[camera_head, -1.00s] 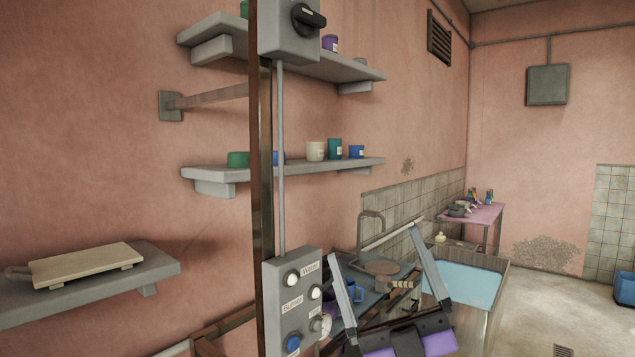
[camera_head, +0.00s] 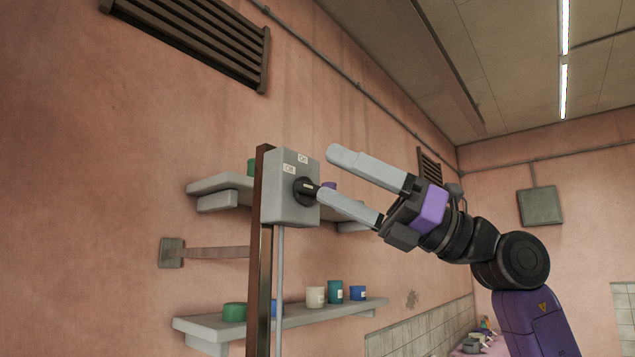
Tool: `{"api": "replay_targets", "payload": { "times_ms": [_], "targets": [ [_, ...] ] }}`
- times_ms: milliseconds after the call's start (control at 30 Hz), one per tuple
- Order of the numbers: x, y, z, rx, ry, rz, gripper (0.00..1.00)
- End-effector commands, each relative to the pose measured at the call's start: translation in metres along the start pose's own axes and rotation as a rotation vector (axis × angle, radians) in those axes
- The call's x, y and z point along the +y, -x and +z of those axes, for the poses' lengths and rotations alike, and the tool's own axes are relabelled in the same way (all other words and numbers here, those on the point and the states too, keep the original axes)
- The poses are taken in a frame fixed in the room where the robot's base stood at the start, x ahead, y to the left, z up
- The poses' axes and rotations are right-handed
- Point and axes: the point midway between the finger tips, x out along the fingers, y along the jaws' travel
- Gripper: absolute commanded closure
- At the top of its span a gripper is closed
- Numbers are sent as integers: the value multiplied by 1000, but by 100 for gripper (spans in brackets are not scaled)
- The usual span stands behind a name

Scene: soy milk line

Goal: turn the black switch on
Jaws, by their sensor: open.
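The black switch (camera_head: 305,190) is a rotary knob on the side of a grey box (camera_head: 287,203) at the top of a brown post. Two small labels, reading "On" and "Off", are on the box above and left of the knob. My gripper (camera_head: 334,173) is open, reaching in from the right. Its lower finger has its tip at or very near the knob's handle; I cannot tell if they touch. Its upper finger is above and right of the box, clear of it. The knob's handle points right, toward the lower finger.
The brown post (camera_head: 260,285) and a grey conduit (camera_head: 279,290) run down from the box. Wall shelves with cups (camera_head: 335,291) stand behind it, at two heights. A vent (camera_head: 195,38) is at the upper left. The space above the box is clear.

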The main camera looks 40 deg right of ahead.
Motion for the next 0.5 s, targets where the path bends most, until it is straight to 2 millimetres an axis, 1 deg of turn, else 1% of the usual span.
{"api": "replay_targets", "payload": {
  "times_ms": [33, 100, 200, 300, 367, 400, 467, 500],
  "targets": [
    [2, -11, 15, 46, 73, -50, 7],
    [-3, -20, 29, 103, 158, -126, 7],
    [-13, -30, 47, 176, 265, -240, 7],
    [-27, -35, 64, 238, 353, -361, 7],
    [-39, -35, 72, 274, 394, -442, 7],
    [-50, -32, 74, 293, 410, -494, 7],
    [-70, -23, 76, 314, 412, -566, 7],
    [-82, -15, 76, 325, 407, -609, 7]
  ]
}}
